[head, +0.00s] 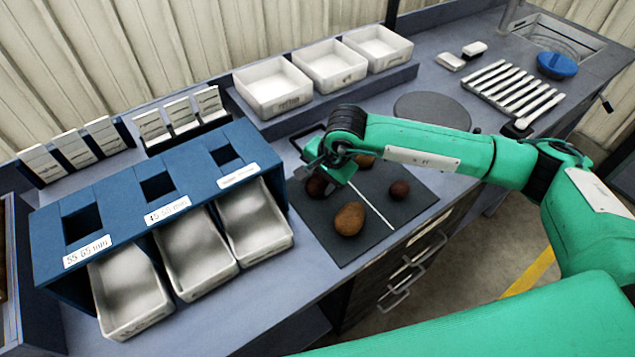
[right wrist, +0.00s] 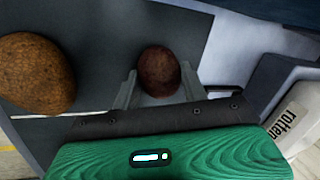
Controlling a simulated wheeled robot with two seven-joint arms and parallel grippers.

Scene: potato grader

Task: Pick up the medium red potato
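A dark red potato (head: 317,186) lies at the left side of the dark mat (head: 345,250), partly hidden by my right gripper (head: 332,172). In the right wrist view this red potato (right wrist: 159,71) sits between the two fingers of my right gripper (right wrist: 159,84). The fingers are apart, one on each side, close to the skin; I cannot tell whether they touch it. A second, smaller-looking dark red potato (head: 399,189) lies at the mat's right side. My left gripper is not in view.
A large brown potato (head: 349,218) lies at the mat's front; it also shows in the wrist view (right wrist: 36,72). Another brown potato (head: 365,161) is partly behind my arm. A blue sorter (head: 110,215) with metal trays stands left. White bins (head: 272,88) stand behind.

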